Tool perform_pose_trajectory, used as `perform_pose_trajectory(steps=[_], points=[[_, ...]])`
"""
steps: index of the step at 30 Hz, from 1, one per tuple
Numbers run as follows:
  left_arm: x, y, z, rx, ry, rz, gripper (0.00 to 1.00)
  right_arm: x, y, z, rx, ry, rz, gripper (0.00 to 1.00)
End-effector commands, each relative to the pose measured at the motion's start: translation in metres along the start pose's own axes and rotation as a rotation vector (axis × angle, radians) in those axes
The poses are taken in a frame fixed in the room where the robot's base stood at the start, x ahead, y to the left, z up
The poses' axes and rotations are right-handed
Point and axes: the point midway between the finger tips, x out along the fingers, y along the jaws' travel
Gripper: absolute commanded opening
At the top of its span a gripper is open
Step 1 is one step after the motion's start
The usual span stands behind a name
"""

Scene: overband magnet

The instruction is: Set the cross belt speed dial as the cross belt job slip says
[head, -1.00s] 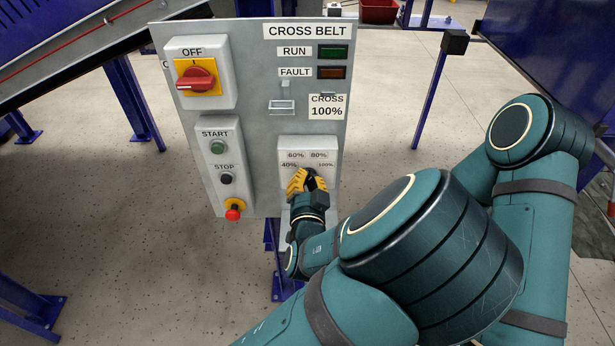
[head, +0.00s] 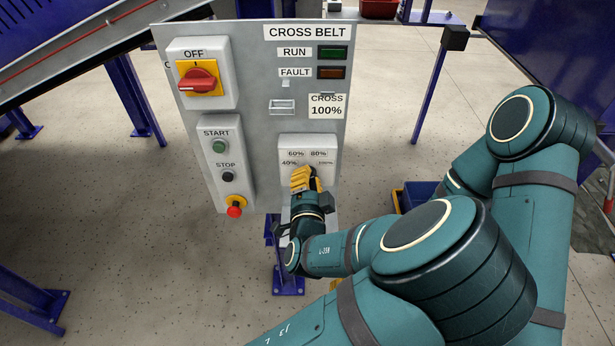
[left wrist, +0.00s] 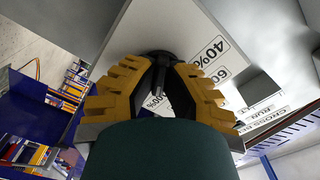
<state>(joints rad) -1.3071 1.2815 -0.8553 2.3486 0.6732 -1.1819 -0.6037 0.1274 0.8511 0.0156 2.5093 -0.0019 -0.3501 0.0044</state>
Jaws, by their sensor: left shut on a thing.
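The cross belt panel (head: 262,150) stands upright in front of me. Its job slip (head: 327,106) reads CROSS 100%. The speed dial box (head: 308,143) sits low on the panel, with 40%, 60%, 80% and 100% labels around the dial. My left gripper (head: 303,180), with yellow fingers, is at the dial and hides it in the head view. In the left wrist view the black dial knob (left wrist: 159,68) is between the fingertips, and the gripper is shut on it. I cannot tell which label the knob points at. My right gripper is not in view.
The panel also carries a red OFF switch (head: 198,82), a green start button (head: 218,146), a black stop button (head: 227,176) and a red emergency stop (head: 235,208). Run and fault lamps look dark. A blue post (head: 431,100) stands to the right.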

Motion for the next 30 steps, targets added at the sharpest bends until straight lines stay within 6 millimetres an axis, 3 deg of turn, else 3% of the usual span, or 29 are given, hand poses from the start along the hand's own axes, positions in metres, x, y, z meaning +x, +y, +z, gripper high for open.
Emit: perform_pose_trajectory(steps=[8, 9, 11, 22, 30], points=[[0.001, -0.002, -0.001, -0.002, 0.002, -0.005, 0.00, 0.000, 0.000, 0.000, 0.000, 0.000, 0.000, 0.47], [0.001, -0.002, -0.001, -0.002, 0.002, -0.005, 0.23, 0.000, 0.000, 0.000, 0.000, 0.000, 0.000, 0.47], [0.001, -0.002, -0.001, -0.002, 0.002, -0.005, 0.41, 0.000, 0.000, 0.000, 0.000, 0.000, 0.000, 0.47], [-0.004, 0.000, -0.001, -0.002, 0.001, -0.001, 0.41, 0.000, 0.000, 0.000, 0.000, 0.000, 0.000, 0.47], [-0.044, 0.000, -0.001, -0.002, 0.002, -0.001, 0.41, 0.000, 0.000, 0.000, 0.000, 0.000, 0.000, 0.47]])
